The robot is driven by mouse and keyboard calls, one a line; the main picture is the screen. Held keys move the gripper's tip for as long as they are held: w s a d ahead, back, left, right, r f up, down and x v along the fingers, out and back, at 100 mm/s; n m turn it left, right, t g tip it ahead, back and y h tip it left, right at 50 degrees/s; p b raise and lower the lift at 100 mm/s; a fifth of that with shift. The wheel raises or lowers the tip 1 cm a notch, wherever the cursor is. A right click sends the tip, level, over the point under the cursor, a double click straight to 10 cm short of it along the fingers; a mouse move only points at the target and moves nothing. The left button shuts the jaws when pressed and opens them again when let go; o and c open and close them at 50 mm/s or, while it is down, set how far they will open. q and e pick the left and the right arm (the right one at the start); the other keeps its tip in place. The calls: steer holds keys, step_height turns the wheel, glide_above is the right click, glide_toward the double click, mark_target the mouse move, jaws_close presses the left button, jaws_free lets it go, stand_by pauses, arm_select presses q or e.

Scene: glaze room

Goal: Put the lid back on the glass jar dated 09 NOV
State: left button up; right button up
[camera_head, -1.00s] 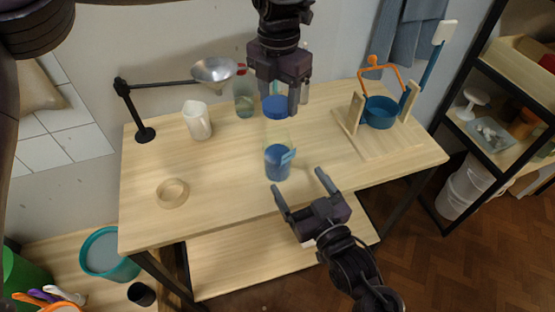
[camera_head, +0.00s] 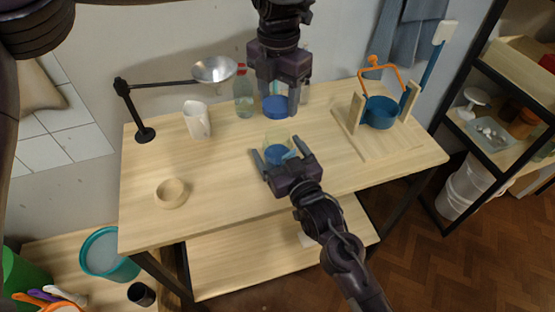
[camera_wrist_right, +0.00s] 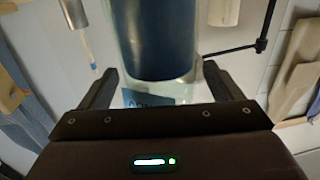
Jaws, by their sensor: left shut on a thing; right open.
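The glass jar (camera_head: 278,138) with blue contents stands on the table near its middle, its top uncovered. My right gripper (camera_head: 275,147) is open, with its fingers on either side of the jar and partly hiding it. In the right wrist view the jar (camera_wrist_right: 153,45) is between the two open fingers (camera_wrist_right: 158,75). Its dark blue label (camera_wrist_right: 147,97) shows partly and upside down; I cannot read the whole date.
A white pitcher (camera_head: 197,122) and a clear bottle (camera_head: 243,97) stand at the back left, under a lamp (camera_head: 213,70). A small wooden bowl (camera_head: 171,194) is at the front left. A wooden stand (camera_head: 375,140) with a blue pot (camera_head: 380,112) is at the right.

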steer(key=shift+w+a, duration=0.3)
steer(key=shift+w, duration=0.25)
steer(key=c, duration=1.5)
arm_select(q)
steer(key=shift+f, duration=2.45)
steer(key=shift+f, duration=0.9)
steer(key=shift+f, duration=0.55)
